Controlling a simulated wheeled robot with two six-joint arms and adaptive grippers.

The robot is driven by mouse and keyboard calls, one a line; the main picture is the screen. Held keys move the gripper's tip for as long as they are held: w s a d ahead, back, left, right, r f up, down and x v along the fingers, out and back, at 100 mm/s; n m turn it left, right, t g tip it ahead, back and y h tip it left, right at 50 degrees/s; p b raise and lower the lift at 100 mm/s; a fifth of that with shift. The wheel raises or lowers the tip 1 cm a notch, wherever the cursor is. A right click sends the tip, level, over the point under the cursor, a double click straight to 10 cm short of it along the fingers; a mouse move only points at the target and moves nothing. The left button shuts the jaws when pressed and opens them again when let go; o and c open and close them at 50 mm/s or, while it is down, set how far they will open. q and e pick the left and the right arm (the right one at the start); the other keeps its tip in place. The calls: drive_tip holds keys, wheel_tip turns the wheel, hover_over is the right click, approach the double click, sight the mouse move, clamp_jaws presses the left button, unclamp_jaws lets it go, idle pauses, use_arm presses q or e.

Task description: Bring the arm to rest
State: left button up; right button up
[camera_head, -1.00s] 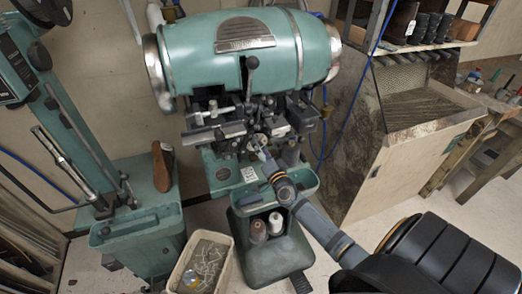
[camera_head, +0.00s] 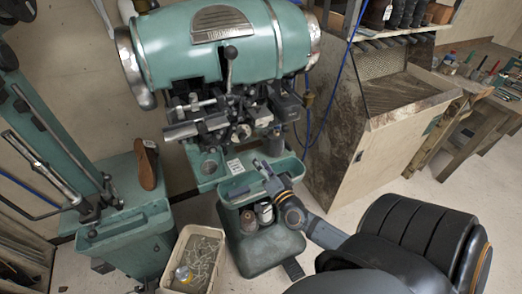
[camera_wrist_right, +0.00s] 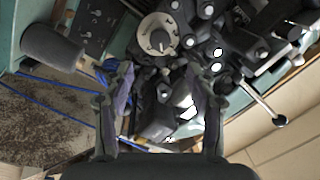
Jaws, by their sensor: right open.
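My right gripper (camera_head: 264,175) is in the head view, just below the working parts of the green sole stitcher (camera_head: 215,45) and over the green tray (camera_head: 237,186) at its front. In the right wrist view my right gripper (camera_wrist_right: 160,105) shows two fingers spread apart with nothing between them. Beyond them are the machine's dark metal parts and a round dial (camera_wrist_right: 158,34). My left gripper is not in view.
Two spools (camera_head: 264,212) stand in the base below the tray. A bin (camera_head: 197,258) of tangled pale material is on the floor. A brown shoe (camera_head: 147,165) stands on the green stand at left. A wooden cabinet (camera_head: 390,140) is at right, with open floor before it.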

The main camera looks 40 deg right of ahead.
idle(0.3)
drive_tip(key=s+f+n+g+y+b, duration=0.1)
drive_tip(key=s+f+n+g, duration=0.35)
drive_tip(key=f, duration=1.15)
drive_tip(key=s+f+n+g+y+b, duration=0.1)
drive_tip(key=s+f+n+g, duration=0.3)
drive_tip(key=f, duration=1.1)
drive_tip(key=s+a+f+n+g, duration=0.2)
drive_tip(key=s+a+f+g, duration=0.1)
drive_tip(key=s+f, duration=0.7)
drive_tip(key=s+a+f+n+g+b, duration=0.1)
drive_tip(key=s+a+f+n+g, duration=0.2)
drive_tip(key=s+f, duration=0.8)
drive_tip(key=s+g, duration=0.2)
drive_tip(key=s, duration=0.6)
drive_tip(key=shift+a+f+y, duration=0.2)
drive_tip(key=shift+a+y, duration=0.2)
drive_tip(key=shift+g, duration=0.25)
